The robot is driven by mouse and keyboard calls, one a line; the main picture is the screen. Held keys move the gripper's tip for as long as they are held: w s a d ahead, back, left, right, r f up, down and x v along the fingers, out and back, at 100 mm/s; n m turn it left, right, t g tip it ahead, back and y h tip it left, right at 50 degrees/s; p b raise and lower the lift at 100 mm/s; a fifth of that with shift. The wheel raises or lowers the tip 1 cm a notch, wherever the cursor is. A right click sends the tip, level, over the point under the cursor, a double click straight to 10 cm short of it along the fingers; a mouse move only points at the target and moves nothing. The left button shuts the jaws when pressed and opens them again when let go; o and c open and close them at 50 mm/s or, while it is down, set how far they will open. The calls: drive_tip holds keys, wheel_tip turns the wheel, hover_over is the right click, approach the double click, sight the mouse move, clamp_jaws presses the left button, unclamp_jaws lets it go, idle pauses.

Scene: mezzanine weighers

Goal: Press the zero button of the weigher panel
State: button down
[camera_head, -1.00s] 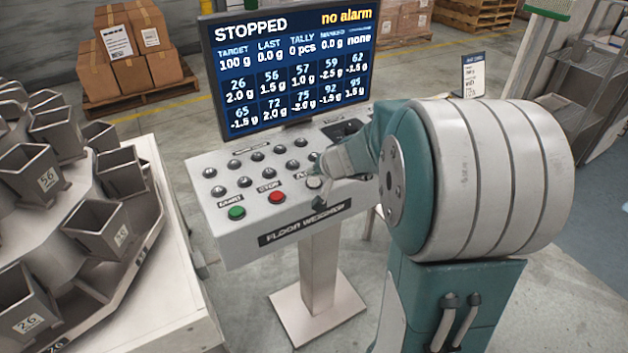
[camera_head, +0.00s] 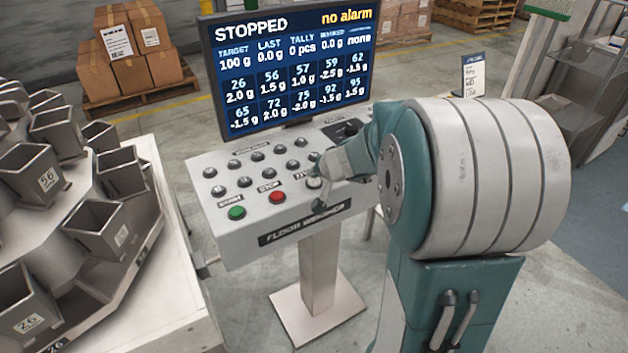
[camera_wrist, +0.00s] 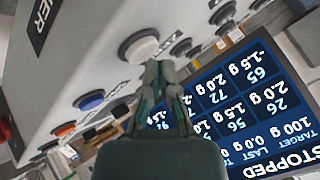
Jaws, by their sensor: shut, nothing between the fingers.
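The weigher panel (camera_head: 243,196) is a pale slanted box on a post, with rows of dark buttons, a green button (camera_head: 236,213) and a red button (camera_head: 277,196). A white button (camera_head: 314,183) sits right of the red one; its label is partly hidden by my gripper (camera_head: 318,163). I cannot read whether it says zero. In the wrist view the large white button (camera_wrist: 140,47) is just beyond the shut fingertips of my gripper (camera_wrist: 161,68). I cannot tell whether they touch it. The fingers hold nothing.
A screen (camera_head: 290,65) behind the panel reads STOPPED and no alarm. Weigher hoppers (camera_head: 97,228) stand at the left. Boxes on a pallet (camera_head: 130,60) are behind. In the wrist view a blue button (camera_wrist: 90,100) and dark buttons (camera_wrist: 181,47) are nearby.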

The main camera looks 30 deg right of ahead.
sight(314, 182)
drive_tip(key=shift+f, duration=0.55)
idle(0.7)
drive_tip(key=shift+r, duration=0.85)
drive_tip(key=shift+r, duration=0.15)
drive_tip(key=shift+r, duration=2.4)
